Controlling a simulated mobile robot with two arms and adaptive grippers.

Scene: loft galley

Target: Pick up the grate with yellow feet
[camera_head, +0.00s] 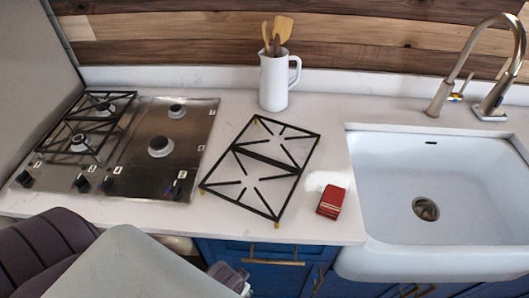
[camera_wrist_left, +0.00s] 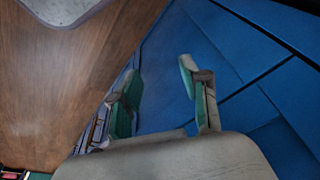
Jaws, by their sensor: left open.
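The black grate (camera_head: 265,165) with small yellow feet at its corners lies flat on the white counter, between the stove and the sink. My left gripper (camera_head: 232,280) is at the bottom of the head view, in front of the blue cabinets and apart from the grate. In the left wrist view my left gripper (camera_wrist_left: 163,97) shows two spread green-padded fingers with nothing between them. The grate is not in the wrist view. My right gripper is not in view.
A steel stove (camera_head: 190,135) with another black grate (camera_head: 104,122) on its left burners stands left. A white jug (camera_head: 273,82) with wooden utensils is behind the grate. A red box-like item (camera_head: 331,202) lies right of it, near the white sink (camera_head: 385,170) with its faucet (camera_head: 460,75).

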